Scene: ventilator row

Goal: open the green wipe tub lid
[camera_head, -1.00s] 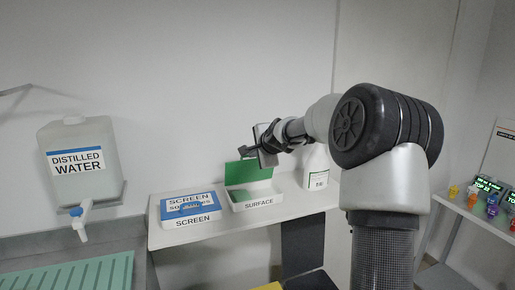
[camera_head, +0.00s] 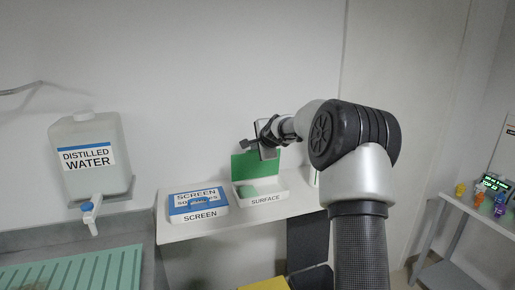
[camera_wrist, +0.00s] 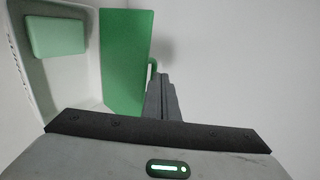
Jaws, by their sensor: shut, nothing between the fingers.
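The white wipe tub labelled SURFACE (camera_head: 266,200) sits on the shelf with its green lid (camera_head: 242,168) standing up at the back, open. In the wrist view the lid (camera_wrist: 125,60) stands as a tall green panel. A pale green wipe pad (camera_wrist: 57,36) lies inside the white tub (camera_wrist: 76,82). My gripper (camera_head: 247,146) is at the lid's upper edge. Its fingers (camera_wrist: 160,92) are shut and empty, just beside the lid in the wrist view; whether they touch it I cannot tell. A small green tab shows behind the fingertips.
A blue-lidded SCREEN tub (camera_head: 199,203) stands left of the green one. A distilled water container (camera_head: 92,160) with a tap hangs further left. A white bottle (camera_head: 316,178) is mostly hidden behind my arm. The wall is close behind the shelf (camera_head: 240,222).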

